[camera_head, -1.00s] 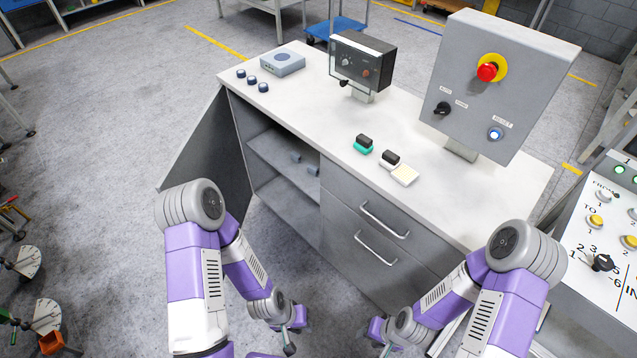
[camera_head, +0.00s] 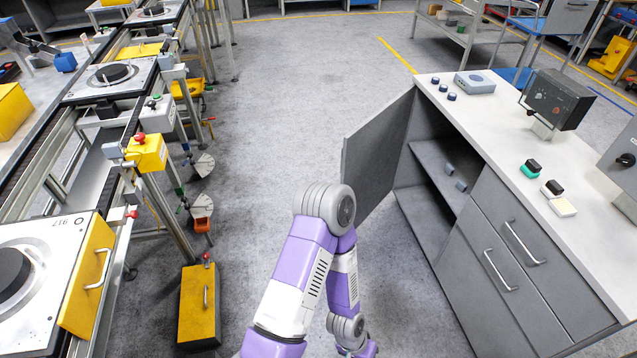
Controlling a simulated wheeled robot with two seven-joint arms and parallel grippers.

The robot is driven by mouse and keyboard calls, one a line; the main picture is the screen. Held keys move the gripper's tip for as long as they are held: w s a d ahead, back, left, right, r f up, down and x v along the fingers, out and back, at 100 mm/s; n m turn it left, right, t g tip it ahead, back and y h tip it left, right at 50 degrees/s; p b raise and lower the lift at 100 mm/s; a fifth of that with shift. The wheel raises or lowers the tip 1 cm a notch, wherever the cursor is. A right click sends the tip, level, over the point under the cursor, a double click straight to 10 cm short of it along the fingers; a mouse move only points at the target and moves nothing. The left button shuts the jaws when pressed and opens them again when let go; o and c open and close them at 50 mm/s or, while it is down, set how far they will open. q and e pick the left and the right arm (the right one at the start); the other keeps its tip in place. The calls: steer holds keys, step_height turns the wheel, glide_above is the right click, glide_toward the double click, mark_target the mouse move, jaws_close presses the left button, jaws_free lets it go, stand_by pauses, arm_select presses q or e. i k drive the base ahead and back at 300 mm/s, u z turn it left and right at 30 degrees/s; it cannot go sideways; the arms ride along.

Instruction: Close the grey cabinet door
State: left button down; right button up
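The grey cabinet (camera_head: 490,253) stands at the right, under a white worktop. Its grey door (camera_head: 377,150) is wide open, swung out to the left from the cabinet's left edge. The open compartment (camera_head: 428,190) shows a shelf with small grey cylinders on it. My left arm reaches in from the bottom, and its upper links stand in front of the floor near the door's lower end. My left gripper (camera_head: 358,350) is low at the bottom edge, apart from the door and cabinet. It is mostly cut off, so its opening cannot be told. My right gripper is out of view.
Two drawers with bar handles (camera_head: 524,243) are right of the compartment. A conveyor line (camera_head: 120,150) with pallets runs along the left. A yellow box (camera_head: 199,305) stands on the floor beside it. The floor (camera_head: 285,120) between conveyor and door is clear.

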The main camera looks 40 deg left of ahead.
mark_target(370, 153)
steer(key=k, duration=0.15)
steer(key=u, duration=1.6)
steer(key=i, duration=1.3)
steer(key=z, duration=1.35)
steer(key=i, duration=0.5)
steer(key=z, duration=0.1)
